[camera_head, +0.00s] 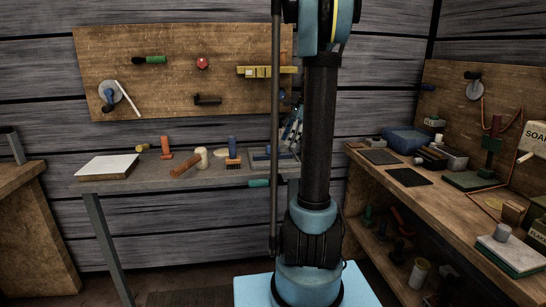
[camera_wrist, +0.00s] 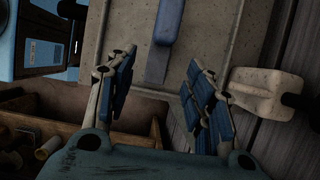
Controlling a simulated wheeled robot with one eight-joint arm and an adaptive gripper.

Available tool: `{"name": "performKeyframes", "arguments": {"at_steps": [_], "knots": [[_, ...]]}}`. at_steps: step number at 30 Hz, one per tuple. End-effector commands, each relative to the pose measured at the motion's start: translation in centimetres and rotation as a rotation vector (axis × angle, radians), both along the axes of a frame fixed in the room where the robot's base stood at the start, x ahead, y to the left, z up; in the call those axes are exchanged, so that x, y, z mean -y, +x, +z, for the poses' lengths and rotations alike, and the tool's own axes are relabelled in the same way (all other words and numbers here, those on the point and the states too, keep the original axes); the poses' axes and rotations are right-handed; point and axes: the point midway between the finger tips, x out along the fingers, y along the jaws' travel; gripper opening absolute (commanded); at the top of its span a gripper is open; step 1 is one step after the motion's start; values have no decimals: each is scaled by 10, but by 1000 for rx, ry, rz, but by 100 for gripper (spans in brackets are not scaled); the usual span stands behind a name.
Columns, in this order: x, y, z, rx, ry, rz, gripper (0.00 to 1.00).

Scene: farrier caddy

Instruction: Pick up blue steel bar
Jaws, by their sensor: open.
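The blue steel bar (camera_wrist: 166,30) lies lengthwise on a grey surface in the wrist view, running up out of the top edge. Its near end shows just ahead of the gap between my fingers. My gripper (camera_wrist: 157,66) is open and empty, with one blue-padded finger on each side of the bar's line and apart from it. In the head view my gripper (camera_head: 292,126) hangs over the right end of the grey workbench, partly hidden by my arm. A dark blue piece (camera_head: 263,156) lies on the bench there; I cannot tell whether it is the same bar.
The grey workbench (camera_head: 130,184) also holds a white-topped block (camera_head: 107,166), an orange-handled tool (camera_head: 166,148), a pale mallet (camera_head: 202,157) and a blue-handled brush (camera_head: 233,153). A pale block-headed tool (camera_wrist: 262,94) is close to my right finger. A wooden crate (camera_wrist: 85,100) is at lower left.

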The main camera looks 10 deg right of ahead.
Motion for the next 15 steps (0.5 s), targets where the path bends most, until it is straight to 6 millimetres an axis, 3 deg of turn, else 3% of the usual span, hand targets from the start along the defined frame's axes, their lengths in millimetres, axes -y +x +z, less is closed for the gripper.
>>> {"name": "performKeyframes", "arguments": {"at_steps": [6, 15], "knots": [[-33, 0, 0, 1, 0, 3, 48], [-51, 0, 0, 1, 0, 2, 48]]}}
